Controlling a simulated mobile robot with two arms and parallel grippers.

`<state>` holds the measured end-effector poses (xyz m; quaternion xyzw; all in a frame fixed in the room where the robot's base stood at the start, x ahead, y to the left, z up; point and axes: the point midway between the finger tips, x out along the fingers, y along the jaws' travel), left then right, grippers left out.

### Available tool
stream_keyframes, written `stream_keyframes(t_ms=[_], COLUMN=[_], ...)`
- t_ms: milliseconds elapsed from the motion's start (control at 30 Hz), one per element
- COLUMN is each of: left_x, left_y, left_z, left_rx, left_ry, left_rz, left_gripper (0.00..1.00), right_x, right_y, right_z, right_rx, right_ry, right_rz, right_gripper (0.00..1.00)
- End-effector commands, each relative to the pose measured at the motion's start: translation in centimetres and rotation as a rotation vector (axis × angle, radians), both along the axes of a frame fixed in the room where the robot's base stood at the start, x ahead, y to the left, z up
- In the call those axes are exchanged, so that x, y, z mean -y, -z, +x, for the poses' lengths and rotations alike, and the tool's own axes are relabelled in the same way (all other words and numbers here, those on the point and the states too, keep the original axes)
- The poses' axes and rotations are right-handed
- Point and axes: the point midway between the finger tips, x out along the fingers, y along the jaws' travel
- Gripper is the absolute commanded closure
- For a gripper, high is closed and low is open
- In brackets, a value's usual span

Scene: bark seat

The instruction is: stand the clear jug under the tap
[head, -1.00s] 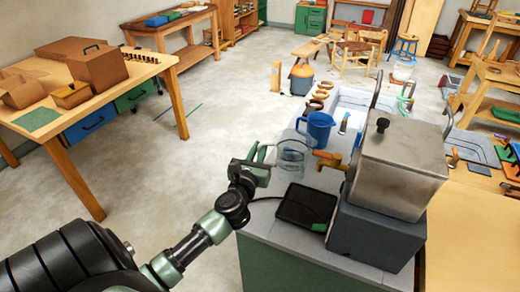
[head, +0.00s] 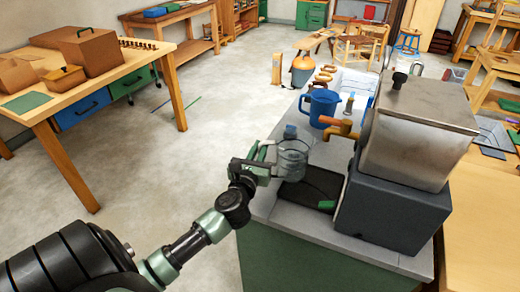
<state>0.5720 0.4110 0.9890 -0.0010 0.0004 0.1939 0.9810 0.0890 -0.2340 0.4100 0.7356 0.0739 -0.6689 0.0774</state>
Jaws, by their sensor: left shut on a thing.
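The clear jug (head: 292,160) is see-through and upright at the near left edge of the grey counter. My left gripper (head: 264,160) is shut on the jug from its left side. The tap (head: 338,127), orange-brown, sticks out to the left from the steel boiler (head: 420,125), to the right of the jug and a little higher in the picture. My right gripper is not in view.
A blue jug (head: 320,107) stands on the counter (head: 255,207) behind the clear jug. A small blue-grey thing (head: 290,132) shows just behind the clear jug's rim. The boiler sits on a dark grey block (head: 390,212). Open floor lies left of the counter.

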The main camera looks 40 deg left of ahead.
Motion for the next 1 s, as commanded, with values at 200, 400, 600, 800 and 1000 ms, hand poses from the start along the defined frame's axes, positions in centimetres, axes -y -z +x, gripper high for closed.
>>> stream_keyframes(t_ms=[200,400,600,800,1000], left_x=[2.9,5.2,7.3,7.3,7.3], left_y=[-0.2,-0.1,0.0,1.4,1.7], left_z=[0.7,1.3,1.8,1.8,1.8], left_rx=[0.005,0.004,0.004,0.003,0.002], left_ry=[0.004,0.003,0.002,0.001,0.001], left_rz=[-0.003,-0.003,-0.004,-0.002,-0.002], left_gripper=[1.00,1.00,1.00,1.00,1.00], right_x=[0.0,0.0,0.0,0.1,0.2], right_y=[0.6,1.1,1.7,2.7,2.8], right_z=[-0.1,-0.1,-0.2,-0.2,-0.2], right_rx=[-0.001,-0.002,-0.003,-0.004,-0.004], right_ry=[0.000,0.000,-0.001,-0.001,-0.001], right_rz=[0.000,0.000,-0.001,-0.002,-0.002], right_gripper=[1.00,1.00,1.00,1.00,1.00])
